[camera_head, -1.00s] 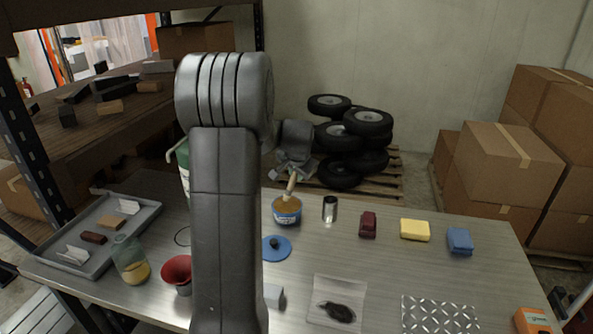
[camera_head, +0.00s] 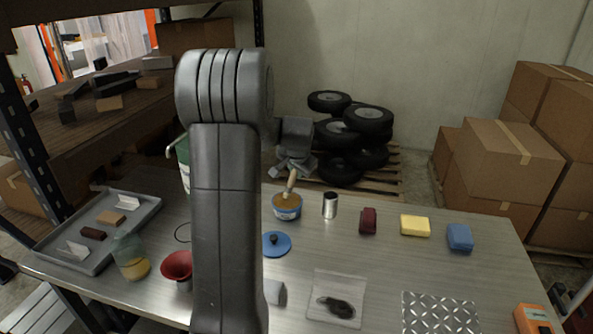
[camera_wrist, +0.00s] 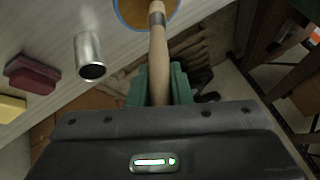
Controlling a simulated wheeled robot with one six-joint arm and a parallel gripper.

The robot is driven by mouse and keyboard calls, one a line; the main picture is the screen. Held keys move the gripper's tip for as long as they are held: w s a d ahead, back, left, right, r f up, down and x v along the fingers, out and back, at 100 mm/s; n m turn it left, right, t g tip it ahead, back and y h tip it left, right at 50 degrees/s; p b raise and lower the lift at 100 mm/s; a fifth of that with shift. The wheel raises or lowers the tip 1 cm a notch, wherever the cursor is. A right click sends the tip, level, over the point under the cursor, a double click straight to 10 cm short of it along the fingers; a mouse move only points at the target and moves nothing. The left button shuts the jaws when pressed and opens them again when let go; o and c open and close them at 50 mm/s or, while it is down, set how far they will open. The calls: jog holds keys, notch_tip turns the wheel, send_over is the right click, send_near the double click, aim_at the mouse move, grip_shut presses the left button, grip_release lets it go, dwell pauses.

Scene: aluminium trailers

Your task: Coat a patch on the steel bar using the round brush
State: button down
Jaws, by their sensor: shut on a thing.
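My gripper (camera_head: 293,168) is shut on the wooden handle of the round brush (camera_head: 291,182). The brush slants down, with its head at the open blue tin (camera_head: 288,213) of amber coating. In the wrist view the green fingers (camera_wrist: 158,80) clasp the handle (camera_wrist: 158,50), and its ferrule end meets the amber surface (camera_wrist: 134,14). The bristles are hidden. A short grey metal piece (camera_head: 275,292) shows beside my arm, which hides its left part; I cannot tell whether it is the steel bar.
A blue lid (camera_head: 277,244) lies in front of the tin, with a metal cylinder (camera_head: 330,205) to its right. A dark red block (camera_head: 368,221), yellow sponge (camera_head: 415,226) and blue sponge (camera_head: 460,237) stand farther right. A grey tray (camera_head: 140,221) and red funnel (camera_head: 177,266) are left.

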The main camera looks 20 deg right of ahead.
jog(key=shift+f+b, duration=0.45)
jog(key=shift+f, duration=0.1)
dwell(1.4)
jog(key=shift+r+p, duration=2.2)
jog(key=shift+r, duration=1.4)
jog(key=shift+f, duration=0.15)
